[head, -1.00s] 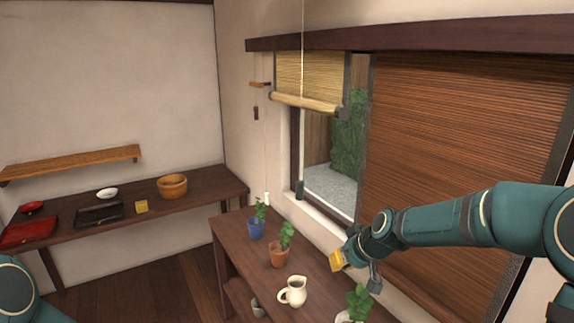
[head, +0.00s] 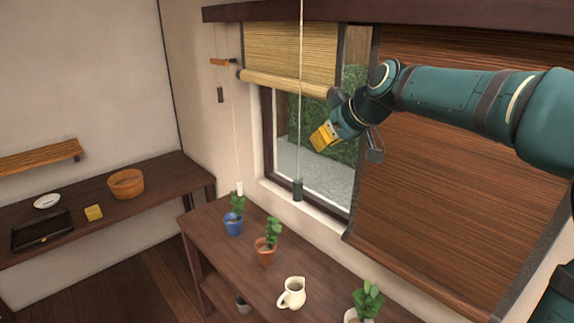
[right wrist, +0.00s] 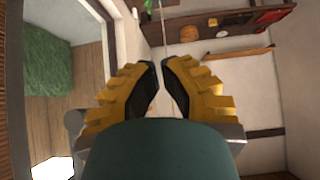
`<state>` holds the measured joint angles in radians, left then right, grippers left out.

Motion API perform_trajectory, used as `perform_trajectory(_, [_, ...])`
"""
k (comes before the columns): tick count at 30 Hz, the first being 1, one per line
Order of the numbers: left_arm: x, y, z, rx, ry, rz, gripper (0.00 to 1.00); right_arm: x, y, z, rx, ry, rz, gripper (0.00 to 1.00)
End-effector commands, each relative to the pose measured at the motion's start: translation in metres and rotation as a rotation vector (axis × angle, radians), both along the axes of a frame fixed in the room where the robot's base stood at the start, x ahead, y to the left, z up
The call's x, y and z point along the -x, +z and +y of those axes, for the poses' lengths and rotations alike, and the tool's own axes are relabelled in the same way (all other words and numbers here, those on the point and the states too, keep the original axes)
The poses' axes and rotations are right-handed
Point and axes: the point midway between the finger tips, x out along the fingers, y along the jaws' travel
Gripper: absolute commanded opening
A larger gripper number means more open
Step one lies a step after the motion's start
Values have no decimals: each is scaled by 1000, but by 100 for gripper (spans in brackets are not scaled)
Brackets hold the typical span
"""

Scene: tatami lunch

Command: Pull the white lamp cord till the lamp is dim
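Two pale cords hang in the head view. One cord (head: 301,80) hangs in front of the window and ends in a dark weight (head: 297,190). The other, thinner cord (head: 235,135) hangs by the wall corner to the left and ends in a white pull (head: 239,188). My right gripper (head: 316,141) is in front of the window, just right of the first cord and above its weight. In the right wrist view its yellow fingers (right wrist: 160,66) are apart with nothing held. A cord (right wrist: 164,25) shows beyond the tips; I cannot tell which. The lamp and my left gripper are out of view.
Below the window a bench (head: 205,222) holds potted plants (head: 267,245) and a cream jug (head: 292,292). A rolled bamboo blind (head: 290,60) and a lowered brown blind (head: 450,190) flank my right arm. A dark tag (head: 220,95) hangs below a wooden bracket (head: 222,62).

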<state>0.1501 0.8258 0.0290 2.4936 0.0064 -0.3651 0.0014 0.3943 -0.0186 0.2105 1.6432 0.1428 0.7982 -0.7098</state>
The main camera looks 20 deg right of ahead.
Motion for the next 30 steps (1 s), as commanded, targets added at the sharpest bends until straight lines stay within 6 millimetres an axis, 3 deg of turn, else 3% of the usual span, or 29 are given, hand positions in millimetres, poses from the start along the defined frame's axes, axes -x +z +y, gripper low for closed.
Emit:
perform_trajectory(16, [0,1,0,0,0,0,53,-3,-1,1,4,3,-2,0])
perform_trajectory(30, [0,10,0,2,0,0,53,-59,-60,20,2,4,0,0])
